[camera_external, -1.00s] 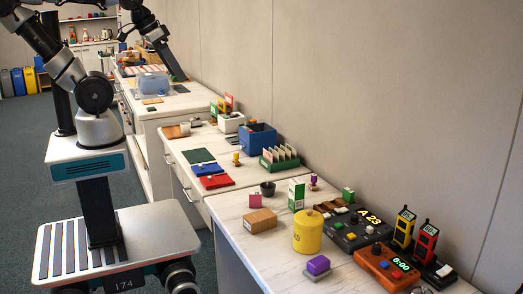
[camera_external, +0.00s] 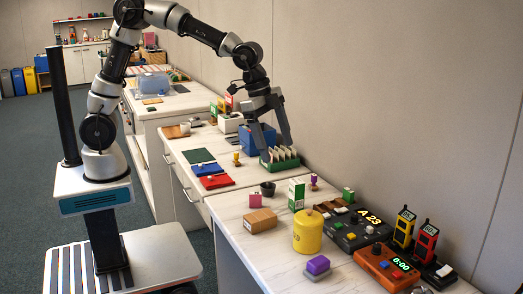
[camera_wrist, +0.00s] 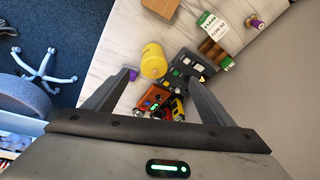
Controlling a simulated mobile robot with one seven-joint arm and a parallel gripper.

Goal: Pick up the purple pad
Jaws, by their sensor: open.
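In the wrist view only a bit of purple (camera_wrist: 133,74) shows beside my left finger, which hides the rest. My gripper (camera_external: 275,148) is open and empty. In the outside view it hangs in front of the blue bin and near the green card rack, pointing down, well apart from the purple pad. Both fingers (camera_wrist: 160,84) show spread in the wrist view.
A yellow canister (camera_external: 307,233) stands just behind the pad. A dark console (camera_external: 352,231) and an orange timer box (camera_external: 387,268) stand to the right. A cardboard box (camera_external: 260,221) and a green-white carton (camera_external: 296,193) stand farther back. A wall runs along the counter's right side.

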